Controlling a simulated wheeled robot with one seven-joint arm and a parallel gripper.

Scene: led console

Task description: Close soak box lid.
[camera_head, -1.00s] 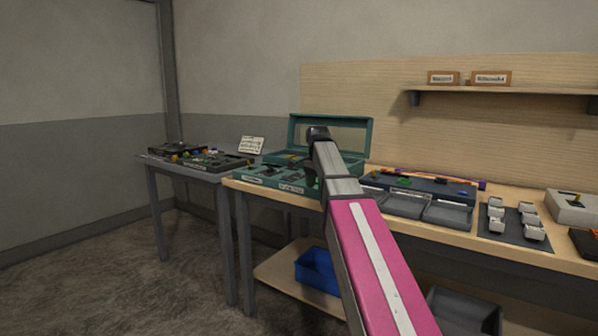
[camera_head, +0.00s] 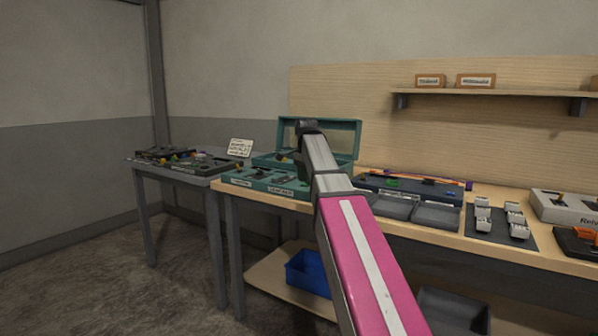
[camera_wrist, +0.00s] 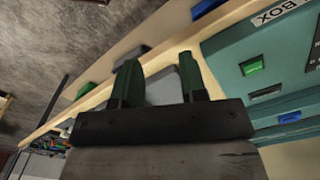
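The soak box is a teal box (camera_head: 246,183) at the left end of the wooden bench. Its windowed lid (camera_head: 357,141) stands raised at the back, and small parts show inside the tray. In the wrist view a teal face (camera_wrist: 228,68) with a label ending in "BOX" fills the right side. My gripper (camera_wrist: 156,75) has its two dark green fingers apart with nothing seen held between them. In the head view my arm reaches over the box and hides part of its right side and lid. I cannot tell whether the gripper touches the box.
Right of the box on the bench (camera_head: 560,248) are a dark case with grey trays (camera_head: 436,216), a mat with white blocks (camera_head: 483,216) and a pale device (camera_head: 562,207). A grey side table (camera_head: 143,172) with trays stands left. A blue bin (camera_head: 308,271) sits below.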

